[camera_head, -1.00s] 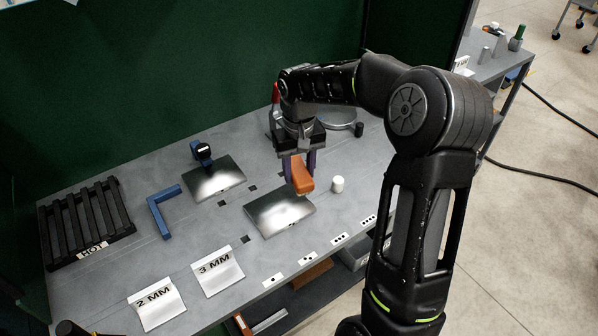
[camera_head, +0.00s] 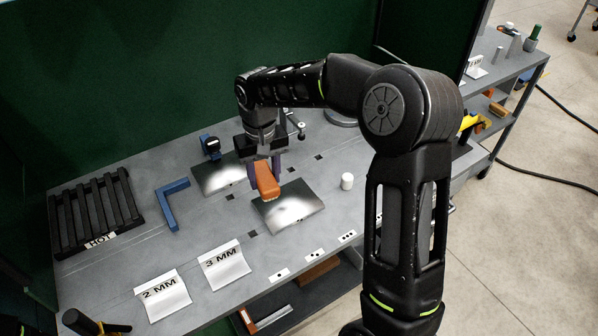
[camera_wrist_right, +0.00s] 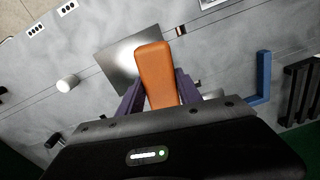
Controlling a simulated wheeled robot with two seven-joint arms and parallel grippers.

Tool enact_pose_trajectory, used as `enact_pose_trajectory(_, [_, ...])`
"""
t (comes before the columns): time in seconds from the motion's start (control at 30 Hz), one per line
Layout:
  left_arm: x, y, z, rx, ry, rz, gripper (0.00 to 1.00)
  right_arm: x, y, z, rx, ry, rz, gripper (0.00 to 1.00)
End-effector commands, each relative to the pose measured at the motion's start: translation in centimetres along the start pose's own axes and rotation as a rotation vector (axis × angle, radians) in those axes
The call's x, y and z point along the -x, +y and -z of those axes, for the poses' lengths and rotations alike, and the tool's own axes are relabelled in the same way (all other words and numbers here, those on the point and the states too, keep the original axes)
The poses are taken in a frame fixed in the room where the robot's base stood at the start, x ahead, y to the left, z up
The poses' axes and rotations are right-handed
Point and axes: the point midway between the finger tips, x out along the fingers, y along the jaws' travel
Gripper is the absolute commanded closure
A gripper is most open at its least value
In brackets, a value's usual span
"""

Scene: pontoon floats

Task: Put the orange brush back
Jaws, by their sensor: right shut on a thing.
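The orange brush (camera_head: 267,180) is between the fingers of my right gripper (camera_head: 264,168), which is shut on it. In the head view the brush is at the left edge of the nearer metal plate (camera_head: 292,210). I cannot tell whether it touches the plate. In the right wrist view the orange brush (camera_wrist_right: 158,75) points away from the purple fingers of my right gripper (camera_wrist_right: 153,100), with the metal plate (camera_wrist_right: 115,60) behind it. My left gripper is not in view.
A second metal plate (camera_head: 215,178) with a blue clamp (camera_head: 210,147) lies behind. A blue square (camera_head: 172,207) and a black rack (camera_head: 95,215) marked HOT are to the left. A white cylinder (camera_head: 347,181) stands right of the nearer plate. Signs "2 MM" (camera_head: 163,297) and "3 MM" (camera_head: 224,266) are in front.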

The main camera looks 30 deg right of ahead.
Motion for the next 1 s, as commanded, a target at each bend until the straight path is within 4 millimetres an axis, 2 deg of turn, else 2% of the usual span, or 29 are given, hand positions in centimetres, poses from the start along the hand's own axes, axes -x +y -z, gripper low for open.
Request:
enact_pose_trajectory(0.03, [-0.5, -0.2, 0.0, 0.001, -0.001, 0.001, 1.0, -0.5, -3.2, 0.1, 0.038, 0.0, 0.002, 0.91])
enact_pose_trajectory(0.2, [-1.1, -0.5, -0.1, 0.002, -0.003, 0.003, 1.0, -1.4, -12.4, -1.0, 0.122, -0.002, -0.003, 0.91])
enact_pose_trajectory(0.3, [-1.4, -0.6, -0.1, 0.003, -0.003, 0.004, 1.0, -1.8, -16.3, -2.1, 0.157, -0.001, -0.009, 0.91])
enact_pose_trajectory(0.4, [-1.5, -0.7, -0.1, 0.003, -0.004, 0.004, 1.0, -1.9, -18.6, -2.8, 0.177, 0.001, -0.013, 0.91])
enact_pose_trajectory(0.53, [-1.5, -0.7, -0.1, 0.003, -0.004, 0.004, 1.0, -2.0, -19.6, -3.2, 0.184, 0.001, -0.015, 0.91])
enact_pose_trajectory(1.0, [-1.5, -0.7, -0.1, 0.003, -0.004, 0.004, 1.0, -2.0, -19.5, -3.2, 0.183, 0.001, -0.014, 0.91])
